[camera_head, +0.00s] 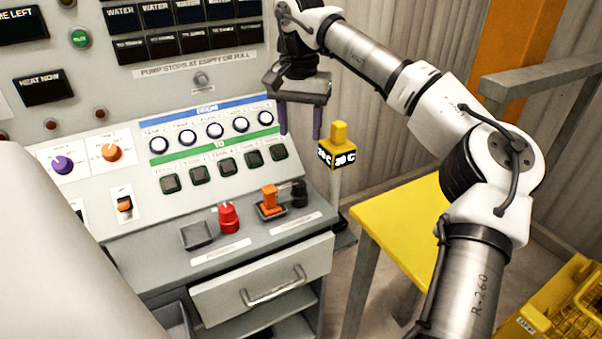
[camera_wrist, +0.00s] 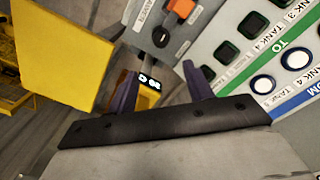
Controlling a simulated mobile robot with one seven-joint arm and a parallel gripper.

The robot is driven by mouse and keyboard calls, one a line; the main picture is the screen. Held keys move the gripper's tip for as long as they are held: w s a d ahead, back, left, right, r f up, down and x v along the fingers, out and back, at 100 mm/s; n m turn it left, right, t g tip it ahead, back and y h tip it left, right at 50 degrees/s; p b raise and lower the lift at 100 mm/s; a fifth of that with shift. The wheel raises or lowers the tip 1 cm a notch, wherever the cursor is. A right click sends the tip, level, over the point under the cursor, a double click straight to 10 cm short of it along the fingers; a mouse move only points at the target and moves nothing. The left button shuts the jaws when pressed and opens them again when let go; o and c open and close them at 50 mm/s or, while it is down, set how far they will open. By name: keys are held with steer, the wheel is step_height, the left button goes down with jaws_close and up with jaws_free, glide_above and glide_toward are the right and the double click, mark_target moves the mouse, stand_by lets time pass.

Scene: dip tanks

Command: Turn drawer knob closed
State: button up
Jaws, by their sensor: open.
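A grey drawer (camera_head: 235,297) with a curved metal handle (camera_head: 273,290) is at the bottom of the control console. Its front seems to stand out a little; I cannot tell how far. On the ledge above it are a red knob (camera_head: 229,217), an orange switch (camera_head: 268,202) and a small black knob (camera_head: 299,193). The black knob also shows in the wrist view (camera_wrist: 160,37), beyond the fingertips. No knob is visible on the drawer front itself. My gripper (camera_head: 300,122) is open and empty, with its purple fingers pointing down, above and apart from the ledge and drawer.
A yellow-topped post with a temperature display (camera_head: 338,155) stands close to the right of my gripper. Rows of white and green buttons (camera_head: 215,130) cover the sloped panel at left.

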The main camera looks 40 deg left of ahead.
mark_target(299, 183)
step_height(299, 183, down, 13)
steer(key=shift+s+f, duration=0.1)
steer(key=shift+f, duration=0.05)
stand_by(0.4)
steer(key=c, duration=1)
steer(key=shift+o, duration=0.2)
